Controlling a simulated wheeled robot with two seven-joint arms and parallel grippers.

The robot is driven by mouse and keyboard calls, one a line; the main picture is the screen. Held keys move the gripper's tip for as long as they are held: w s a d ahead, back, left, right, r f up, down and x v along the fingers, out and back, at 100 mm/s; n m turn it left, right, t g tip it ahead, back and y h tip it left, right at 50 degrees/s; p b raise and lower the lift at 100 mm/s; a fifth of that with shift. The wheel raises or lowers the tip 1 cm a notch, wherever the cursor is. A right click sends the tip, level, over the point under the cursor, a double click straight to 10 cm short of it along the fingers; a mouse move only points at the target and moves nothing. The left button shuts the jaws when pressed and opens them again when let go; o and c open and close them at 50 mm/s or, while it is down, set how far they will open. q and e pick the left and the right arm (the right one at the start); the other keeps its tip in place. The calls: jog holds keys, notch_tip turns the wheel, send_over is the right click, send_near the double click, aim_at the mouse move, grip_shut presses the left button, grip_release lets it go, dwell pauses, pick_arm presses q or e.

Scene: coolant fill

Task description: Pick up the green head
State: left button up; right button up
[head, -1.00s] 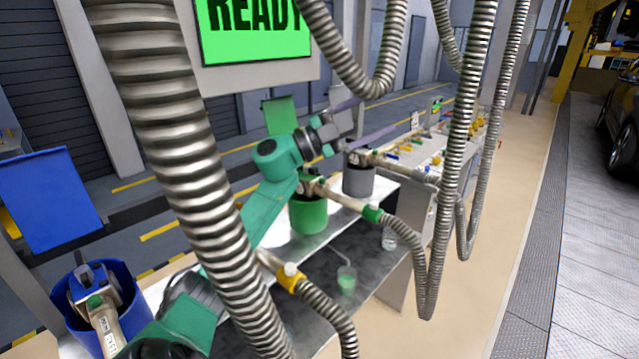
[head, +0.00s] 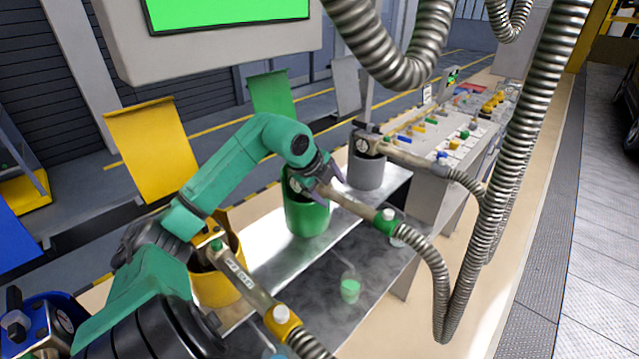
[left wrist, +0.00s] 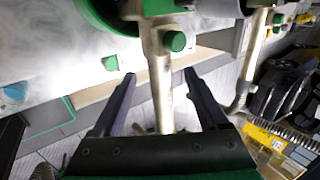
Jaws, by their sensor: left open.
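The green head (head: 350,203) is a pale handle with a green collar and a hose at its outer end. Its inner end rests in the green bucket (head: 308,218). My left gripper (head: 318,183) is open at the bucket's rim, over the inner part of the handle. In the left wrist view the pale handle (left wrist: 160,82) with its green button runs between the two spread fingers, with a gap on each side. The green bucket's rim (left wrist: 90,14) shows at the top of that view. My right gripper is not in view.
A yellow head (head: 245,285) sits in a yellow bucket (head: 212,290), and a grey bucket (head: 366,172) holds another head. A beaker with green liquid (head: 350,288) stands on the dark bench. Ribbed hoses (head: 520,130) hang at the right and top.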

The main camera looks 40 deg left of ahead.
pick_arm(q)
jog(key=shift+d+x, duration=0.25)
jog(key=shift+x, duration=0.85)
jog(key=shift+a, duration=0.1)
grip_shut()
dwell(0.3)
jog(key=shift+w+r, duration=0.15)
